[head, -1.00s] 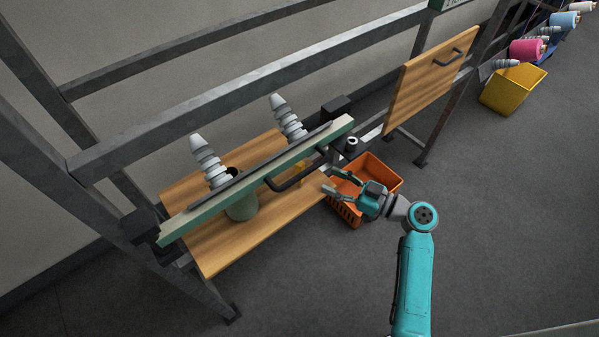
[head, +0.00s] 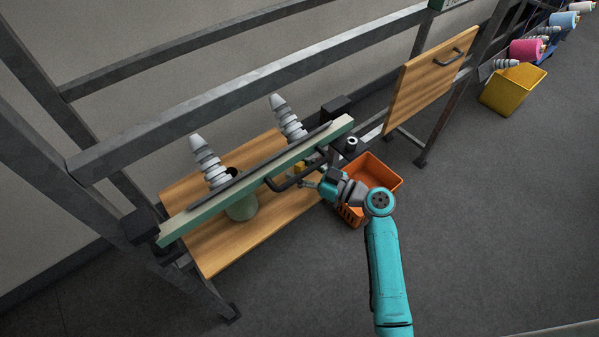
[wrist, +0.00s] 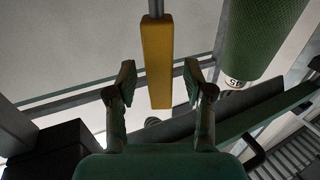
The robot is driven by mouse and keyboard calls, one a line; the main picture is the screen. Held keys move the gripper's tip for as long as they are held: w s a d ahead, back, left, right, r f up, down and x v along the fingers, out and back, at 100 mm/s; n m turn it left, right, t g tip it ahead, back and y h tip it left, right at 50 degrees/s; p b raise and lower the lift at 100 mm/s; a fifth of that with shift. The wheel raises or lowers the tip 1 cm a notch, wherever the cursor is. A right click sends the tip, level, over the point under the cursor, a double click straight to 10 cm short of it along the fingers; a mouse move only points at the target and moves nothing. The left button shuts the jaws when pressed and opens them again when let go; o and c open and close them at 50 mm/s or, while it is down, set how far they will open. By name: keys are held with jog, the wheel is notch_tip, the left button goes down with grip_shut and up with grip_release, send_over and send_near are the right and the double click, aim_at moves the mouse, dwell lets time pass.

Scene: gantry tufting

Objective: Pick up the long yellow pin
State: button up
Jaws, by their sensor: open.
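The long yellow pin (wrist: 157,62) shows in the wrist view as a yellow block-shaped body on a grey rod, pointing down between my fingertips but beyond them. In the head view a small yellow part (head: 299,168) shows below the green beam, partly hidden by the beam and its black handle. My gripper (head: 309,182) is at the right end of the wooden shelf, close to the yellow part. In the wrist view my gripper (wrist: 159,82) is open, one finger on each side of the pin's line, with no visible contact.
The green beam (head: 220,201) with a black handle (head: 290,183) lies over the wooden shelf (head: 222,262). A green cylinder (head: 242,208) stands left. Grey stacked cones (head: 208,160) rise behind the beam. Open floor lies right.

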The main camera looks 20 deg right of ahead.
grip_shut()
jog(key=shift+r, duration=0.15)
